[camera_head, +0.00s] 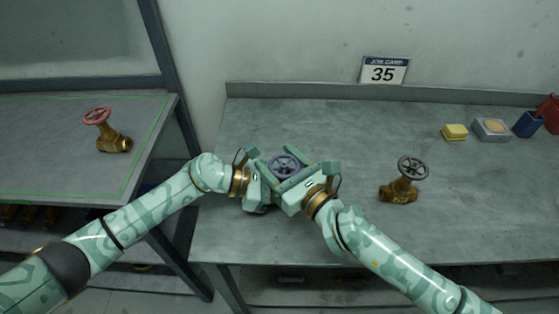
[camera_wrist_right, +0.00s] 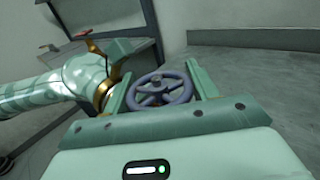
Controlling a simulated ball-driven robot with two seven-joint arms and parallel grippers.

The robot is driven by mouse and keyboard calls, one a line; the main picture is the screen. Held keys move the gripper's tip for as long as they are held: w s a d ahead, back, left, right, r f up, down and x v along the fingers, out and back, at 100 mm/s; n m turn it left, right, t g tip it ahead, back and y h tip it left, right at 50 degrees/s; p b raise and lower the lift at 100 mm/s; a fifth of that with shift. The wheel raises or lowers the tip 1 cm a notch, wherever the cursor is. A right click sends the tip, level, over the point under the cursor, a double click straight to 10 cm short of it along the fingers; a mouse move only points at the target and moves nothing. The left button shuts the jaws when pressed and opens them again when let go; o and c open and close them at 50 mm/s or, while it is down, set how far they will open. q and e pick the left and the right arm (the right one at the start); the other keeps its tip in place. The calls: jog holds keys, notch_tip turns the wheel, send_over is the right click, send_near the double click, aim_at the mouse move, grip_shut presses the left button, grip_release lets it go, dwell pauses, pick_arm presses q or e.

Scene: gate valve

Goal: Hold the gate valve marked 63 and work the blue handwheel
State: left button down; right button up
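The blue handwheel (camera_head: 284,166) stands at the front of the workbench between my two grippers. It also shows in the right wrist view (camera_wrist_right: 160,90). My right gripper (camera_head: 288,171) has its fingers apart, one on each side of the wheel. I cannot tell whether they touch the rim. My left gripper (camera_head: 264,180) is low on the left side of the wheel. Its fingertips are hidden, so its grip does not show. The valve body under the wheel is hidden by the grippers, and no 63 mark is readable.
A brass valve with a dark wheel (camera_head: 411,168) stands to the right. A card (camera_head: 384,71) reads 35. A yellow block (camera_head: 455,132), grey box (camera_head: 491,130) and blue cup (camera_head: 528,125) stand back right.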

jog(key=m+t+h, duration=0.2)
jog(key=m+h, duration=0.1)
jog(key=shift+h, duration=0.4)
jog(key=shift+w+d+m+t+h, duration=0.15)
jog(key=shift+m+t+h, duration=0.25)
jog(key=shift+h, duration=0.35)
jog(key=shift+d+m+t+h, duration=0.15)
jog(key=shift+m+t+h, duration=0.15)
jog(key=shift+m+h, duration=0.35)
jog(key=o, duration=1)
jog(key=v, duration=1.2)
jog(key=shift+r, duration=0.1)
